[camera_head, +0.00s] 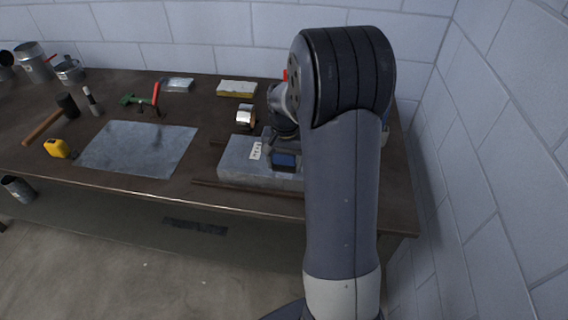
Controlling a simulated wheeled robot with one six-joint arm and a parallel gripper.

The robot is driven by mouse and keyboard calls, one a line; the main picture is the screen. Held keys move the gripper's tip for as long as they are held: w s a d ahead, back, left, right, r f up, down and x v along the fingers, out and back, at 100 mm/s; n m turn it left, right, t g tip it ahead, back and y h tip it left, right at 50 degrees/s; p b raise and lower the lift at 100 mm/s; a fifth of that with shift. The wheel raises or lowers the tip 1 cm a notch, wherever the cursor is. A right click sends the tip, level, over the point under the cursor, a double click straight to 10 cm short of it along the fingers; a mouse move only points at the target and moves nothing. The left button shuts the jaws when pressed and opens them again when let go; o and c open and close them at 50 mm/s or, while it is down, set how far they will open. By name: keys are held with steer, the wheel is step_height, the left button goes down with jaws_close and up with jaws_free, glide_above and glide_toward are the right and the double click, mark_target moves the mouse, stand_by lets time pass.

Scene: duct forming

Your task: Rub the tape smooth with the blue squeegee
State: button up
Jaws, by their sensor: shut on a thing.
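The blue squeegee (285,161) is a small dark-blue piece low at the end of my arm. My gripper (283,148) is shut on it, and the fingers are small and partly dark in this view. The squeegee is over or against a grey metal duct piece (236,162) near the table's front edge; I cannot tell whether they touch. A white label with dark marks (256,151) is on the duct's left part. No strip of tape can be made out clearly on the duct. My arm hides the duct's right end.
A silver tape roll (245,117) stands behind the duct. A flat metal sheet (139,148) lies to the left, with a yellow tape measure (57,148), mallet (50,121) and green-and-red snips (143,100) around it. A brown rod (245,187) lies in front of the duct.

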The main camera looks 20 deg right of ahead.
steer(key=shift+r+p, duration=1.9)
steer(key=shift+r, duration=0.95)
steer(key=shift+f, duration=0.1)
